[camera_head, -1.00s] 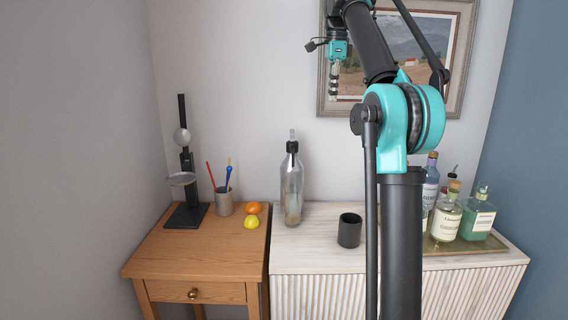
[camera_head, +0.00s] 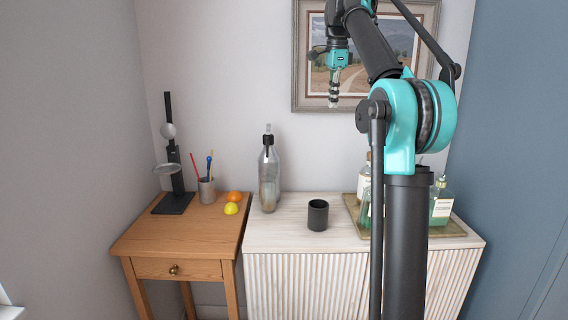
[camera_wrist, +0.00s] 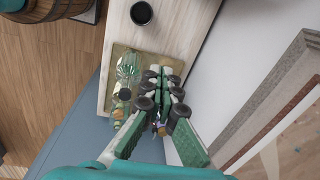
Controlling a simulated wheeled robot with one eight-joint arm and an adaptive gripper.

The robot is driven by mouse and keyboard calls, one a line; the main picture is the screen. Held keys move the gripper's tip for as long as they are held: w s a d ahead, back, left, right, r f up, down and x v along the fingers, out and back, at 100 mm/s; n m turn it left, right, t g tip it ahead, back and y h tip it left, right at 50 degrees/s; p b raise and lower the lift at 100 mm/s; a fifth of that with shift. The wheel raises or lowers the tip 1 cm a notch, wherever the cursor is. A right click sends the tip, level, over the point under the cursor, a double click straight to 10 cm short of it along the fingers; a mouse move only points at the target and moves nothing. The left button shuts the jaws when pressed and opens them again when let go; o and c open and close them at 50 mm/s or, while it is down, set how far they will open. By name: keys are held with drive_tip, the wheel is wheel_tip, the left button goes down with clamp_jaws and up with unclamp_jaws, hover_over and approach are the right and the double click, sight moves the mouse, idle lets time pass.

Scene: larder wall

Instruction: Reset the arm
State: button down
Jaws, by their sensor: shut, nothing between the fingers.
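My gripper (camera_head: 334,103) hangs from my raised, folded arm at the upper middle of the head view, fingers pointing down. It is shut with nothing between its fingers. It appears in front of the framed picture (camera_head: 308,62) and touches nothing that I can see.
A white ribbed cabinet (camera_head: 290,235) bears a glass dispenser bottle (camera_head: 269,180), a black cup (camera_head: 318,215) and a bottle tray (camera_head: 450,229), partly hidden by my arm. A wooden side table (camera_head: 185,239) stands left. A barrel (camera_wrist: 45,8) shows in the wrist view.

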drive_tip(key=s+d+f+n+t, duration=0.1)
drive_tip(key=s+f+n, duration=0.25)
drive_tip(key=f, duration=0.85)
drive_tip(key=s+d+f+n+t, duration=0.1)
drive_tip(key=s+f+n, duration=0.3)
drive_tip(key=f, duration=0.8)
drive_tip(key=s+d+f+n+t, duration=0.1)
drive_tip(key=s+f+n, duration=0.8)
drive_tip(key=s+f, duration=1.5)
wheel_tip(320, 180, down, 2)
drive_tip(key=shift+d+f, duration=0.2)
